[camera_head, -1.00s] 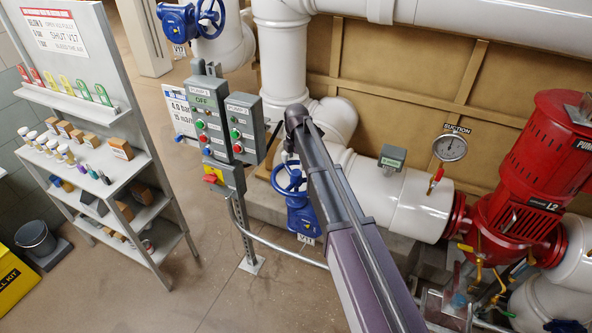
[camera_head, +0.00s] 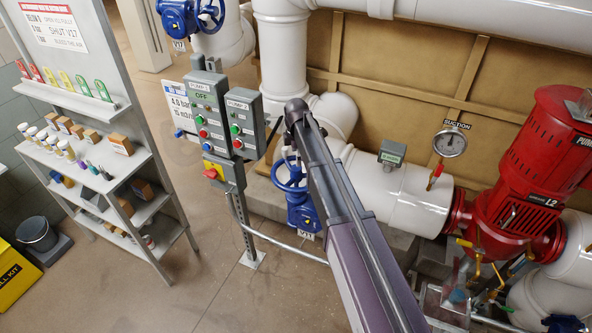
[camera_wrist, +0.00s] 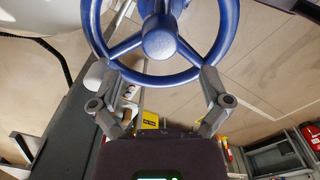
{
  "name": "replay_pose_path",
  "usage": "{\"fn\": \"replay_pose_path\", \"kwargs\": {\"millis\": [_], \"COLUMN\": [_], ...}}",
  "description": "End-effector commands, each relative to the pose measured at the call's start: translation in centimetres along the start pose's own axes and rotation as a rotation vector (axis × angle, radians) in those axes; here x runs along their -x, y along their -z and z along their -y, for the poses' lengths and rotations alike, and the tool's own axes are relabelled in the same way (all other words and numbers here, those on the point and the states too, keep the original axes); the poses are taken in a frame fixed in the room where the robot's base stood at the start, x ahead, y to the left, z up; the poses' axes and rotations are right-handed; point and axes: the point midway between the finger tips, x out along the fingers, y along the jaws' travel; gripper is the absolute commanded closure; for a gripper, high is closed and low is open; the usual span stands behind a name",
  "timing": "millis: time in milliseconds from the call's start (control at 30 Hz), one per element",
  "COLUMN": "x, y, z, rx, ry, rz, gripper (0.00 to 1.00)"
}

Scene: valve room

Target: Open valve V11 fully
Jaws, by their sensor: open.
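The blue valve (camera_head: 303,211) with a small tag, which seems to read V11, sits on white piping behind the pump control post. Its blue handwheel (camera_head: 289,186) is partly hidden by my arm. In the wrist view the spoked handwheel (camera_wrist: 160,78) fills the top, with its round hub in the middle. My gripper (camera_wrist: 161,72) is open, with its two fingers spread left and right at the near part of the rim. The fingertips overlap the rim in the picture; I cannot tell whether they touch it. In the head view the gripper is hidden behind my arm.
Control boxes (camera_head: 207,113) stand on a post just left of the valve. Another blue valve (camera_head: 178,18) is at the top. A pressure gauge (camera_head: 450,143) and red pump (camera_head: 540,150) are right. A shelf rack (camera_head: 100,130) stands left. The floor between rack and post is clear.

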Motion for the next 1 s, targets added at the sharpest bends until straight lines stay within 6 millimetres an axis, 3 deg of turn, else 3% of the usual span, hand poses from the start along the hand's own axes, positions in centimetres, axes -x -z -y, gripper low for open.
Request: {"fn": "replay_pose_path", "kwargs": {"millis": [433, 1000], "x": [0.0, 0.0], "y": [0.0, 0.0], "z": [0.0, 0.0], "rx": [-0.321, -0.39], "ry": [0.0, 0.0], "rz": [0.0, 0.0], "gripper": [0.03, 0.03]}}
